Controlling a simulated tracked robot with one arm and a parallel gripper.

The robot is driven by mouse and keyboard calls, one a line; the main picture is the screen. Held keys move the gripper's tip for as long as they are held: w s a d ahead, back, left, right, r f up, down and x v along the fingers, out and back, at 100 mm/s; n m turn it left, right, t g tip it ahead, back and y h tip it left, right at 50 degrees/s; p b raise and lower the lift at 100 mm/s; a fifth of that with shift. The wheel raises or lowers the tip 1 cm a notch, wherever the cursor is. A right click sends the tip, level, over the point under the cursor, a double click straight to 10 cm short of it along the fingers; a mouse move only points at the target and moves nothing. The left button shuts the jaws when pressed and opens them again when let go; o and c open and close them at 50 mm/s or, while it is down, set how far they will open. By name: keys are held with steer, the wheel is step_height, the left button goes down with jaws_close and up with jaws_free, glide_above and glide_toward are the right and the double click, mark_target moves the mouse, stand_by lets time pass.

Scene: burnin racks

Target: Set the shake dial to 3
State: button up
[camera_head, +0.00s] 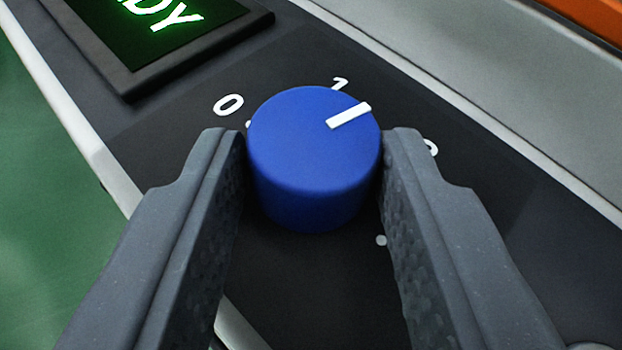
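The shake dial is a blue round knob (310,165) on a dark panel (480,170), in the middle of the head camera view. Its white pointer line (349,115) points to the upper right, between the printed 1 (340,83) and a partly hidden numeral (431,148) at the right. A printed 0 (228,104) is at the upper left. My gripper (314,150) has one finger on each side of the knob, and both fingertips appear to touch its sides.
A display (150,35) with green letters ending in "DY" stands raised at the upper left. A light grey strip (500,90) borders the panel at the right, with an orange part (580,18) beyond. Green floor (45,230) shows at the left.

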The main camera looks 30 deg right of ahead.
steer(key=shift+a, duration=0.1)
steer(key=shift+c, duration=1.2)
steer(key=shift+r+h+p, duration=0.1)
steer(key=shift+h+p, duration=0.2)
